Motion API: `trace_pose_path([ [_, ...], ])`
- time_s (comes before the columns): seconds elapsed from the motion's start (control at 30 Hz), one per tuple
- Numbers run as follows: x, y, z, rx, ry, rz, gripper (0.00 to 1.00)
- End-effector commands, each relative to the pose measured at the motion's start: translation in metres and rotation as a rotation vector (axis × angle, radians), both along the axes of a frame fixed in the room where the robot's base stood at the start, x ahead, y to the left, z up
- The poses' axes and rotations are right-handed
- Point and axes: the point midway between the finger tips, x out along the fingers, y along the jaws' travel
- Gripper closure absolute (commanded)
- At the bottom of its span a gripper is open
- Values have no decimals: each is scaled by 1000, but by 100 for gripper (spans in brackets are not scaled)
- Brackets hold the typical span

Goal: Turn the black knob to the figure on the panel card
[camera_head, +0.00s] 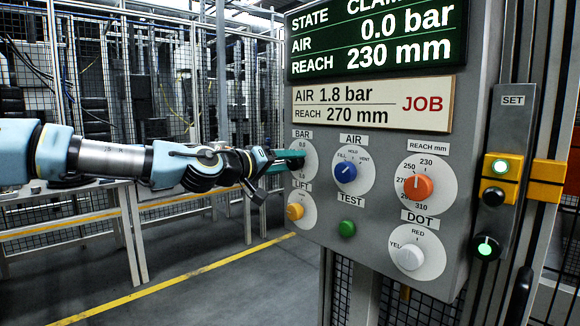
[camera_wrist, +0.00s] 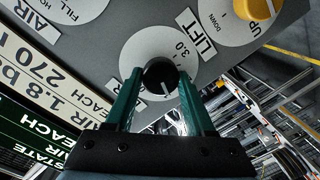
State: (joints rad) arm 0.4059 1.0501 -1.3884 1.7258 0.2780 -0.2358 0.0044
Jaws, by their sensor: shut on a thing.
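The black knob (camera_wrist: 159,74) sits on the round white BAR dial (camera_head: 308,158) at the panel's left edge. My gripper (camera_head: 292,161) has its teal fingers shut on the knob, one on each side in the wrist view. A short white mark shows on the knob's face, pointing toward the bottom of the wrist view. The dial reads 0.0 at its top and 3.0 at its bottom; the fingers hide other figures, and I cannot tell the exact setting. The panel card (camera_head: 372,104) reads AIR 1.8 bar, REACH 270 mm, JOB. The display (camera_head: 376,36) above reads AIR 0.0 bar, REACH 230 mm.
Close by are the blue AIR knob (camera_head: 345,172), yellow LIFT knob (camera_head: 295,211), green TEST button (camera_head: 347,228), orange REACH knob (camera_head: 417,187) and white DOT knob (camera_head: 410,257). A SET column (camera_head: 511,130) stands right.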

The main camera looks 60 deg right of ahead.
Motion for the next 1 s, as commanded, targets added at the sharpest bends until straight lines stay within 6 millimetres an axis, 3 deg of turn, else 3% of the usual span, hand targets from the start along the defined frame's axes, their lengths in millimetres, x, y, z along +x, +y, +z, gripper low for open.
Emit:
trace_pose_path([
  [0.5,2,0,-2,137,435,1,100],
  [1.0,3,-1,-2,199,624,2,100],
])
